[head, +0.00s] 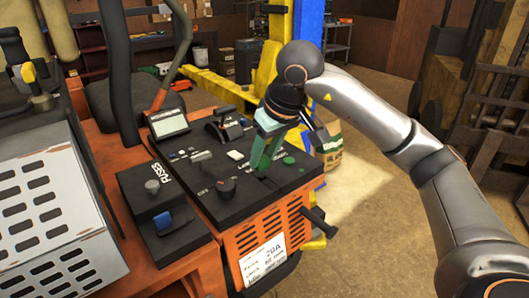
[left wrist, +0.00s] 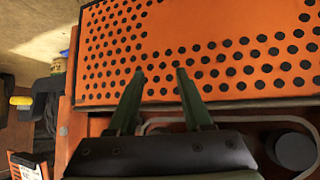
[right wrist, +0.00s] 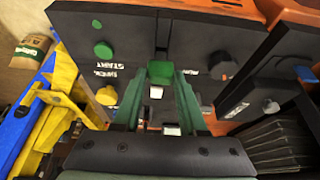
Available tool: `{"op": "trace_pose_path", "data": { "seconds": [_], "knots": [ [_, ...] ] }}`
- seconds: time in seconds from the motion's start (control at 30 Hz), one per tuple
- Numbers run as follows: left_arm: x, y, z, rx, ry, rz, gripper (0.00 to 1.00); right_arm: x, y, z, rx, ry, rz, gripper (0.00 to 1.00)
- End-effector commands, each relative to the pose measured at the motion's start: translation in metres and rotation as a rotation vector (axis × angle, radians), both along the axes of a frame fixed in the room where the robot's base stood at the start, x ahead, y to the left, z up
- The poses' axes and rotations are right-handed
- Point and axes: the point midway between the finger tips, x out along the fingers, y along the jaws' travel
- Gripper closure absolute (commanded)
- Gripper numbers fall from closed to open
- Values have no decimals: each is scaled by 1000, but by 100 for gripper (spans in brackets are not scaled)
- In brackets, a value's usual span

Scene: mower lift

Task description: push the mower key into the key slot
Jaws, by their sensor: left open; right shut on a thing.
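My right gripper (head: 260,163) is over the black control panel (head: 225,195) of the orange mower, pointing down at it. In the right wrist view, its fingers (right wrist: 162,80) are shut on a small green block, which I take for the mower key (right wrist: 160,71). A dark straight groove in the panel, likely the key slot (right wrist: 162,32), runs on beyond the key. I cannot tell how deep the key sits in it. My left gripper (left wrist: 160,74) is open and empty in front of an orange perforated panel (left wrist: 200,45). It does not show in the head view.
A green knob (right wrist: 103,50) and a yellow knob (right wrist: 106,95) sit beside the groove. A box with a blue switch (head: 163,221) stands at the panel's left. A black lever (head: 319,222) sticks out at the front corner. Open floor lies to the right.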

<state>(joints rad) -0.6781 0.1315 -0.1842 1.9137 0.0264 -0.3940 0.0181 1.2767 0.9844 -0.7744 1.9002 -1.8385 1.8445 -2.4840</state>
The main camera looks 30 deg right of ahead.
Motion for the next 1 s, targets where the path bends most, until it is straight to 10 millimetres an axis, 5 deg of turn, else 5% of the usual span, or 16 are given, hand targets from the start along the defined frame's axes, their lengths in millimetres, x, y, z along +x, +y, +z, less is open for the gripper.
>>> {"op": "trace_pose_path", "data": {
  "seconds": [1.0],
  "knots": [
    [0,0,-16,0,0,0,50,0,0,-21,-1,0,-1,100]
  ]
}}
